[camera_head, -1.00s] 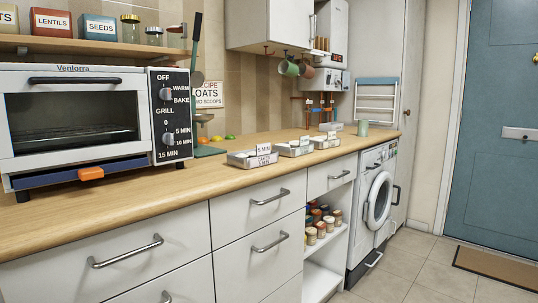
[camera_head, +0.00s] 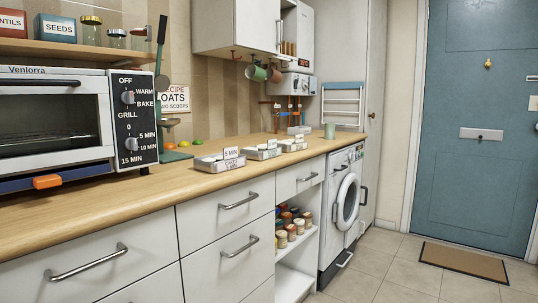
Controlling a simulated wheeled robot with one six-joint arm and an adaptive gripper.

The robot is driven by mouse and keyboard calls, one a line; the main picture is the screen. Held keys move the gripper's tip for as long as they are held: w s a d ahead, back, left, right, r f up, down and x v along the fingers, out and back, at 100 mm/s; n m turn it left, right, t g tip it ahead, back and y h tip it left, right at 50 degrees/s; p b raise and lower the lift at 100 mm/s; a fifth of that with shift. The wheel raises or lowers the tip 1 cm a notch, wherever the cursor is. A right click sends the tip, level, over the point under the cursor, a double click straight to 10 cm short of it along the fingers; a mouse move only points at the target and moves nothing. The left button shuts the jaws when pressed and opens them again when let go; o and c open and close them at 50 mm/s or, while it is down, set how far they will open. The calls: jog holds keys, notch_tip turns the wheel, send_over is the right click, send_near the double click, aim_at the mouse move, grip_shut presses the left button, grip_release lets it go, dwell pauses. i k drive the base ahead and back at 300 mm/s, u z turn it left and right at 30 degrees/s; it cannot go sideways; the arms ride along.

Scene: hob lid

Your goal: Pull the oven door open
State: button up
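The white toaster oven (camera_head: 100,111) stands on the wooden worktop at the left edge of the head view, partly cut off. Its glass door (camera_head: 50,122) is shut, with a dark bar handle (camera_head: 36,83) along the top. The black control panel (camera_head: 134,118) with two knobs is right of the door. A blue tray with an orange tab (camera_head: 47,182) sits under the door. My gripper is not in view.
The worktop (camera_head: 140,193) carries several metal trays (camera_head: 219,164) right of the oven. Drawers with bar handles are below it. A washing machine (camera_head: 342,208) stands further along. The tiled floor (camera_head: 385,267) is clear up to the doormat (camera_head: 464,262) and blue door (camera_head: 478,133).

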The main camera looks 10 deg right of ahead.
aim_at(11, 84)
jog(key=u, duration=0.95)
jog(key=i, duration=0.35)
jog(key=z, duration=0.5)
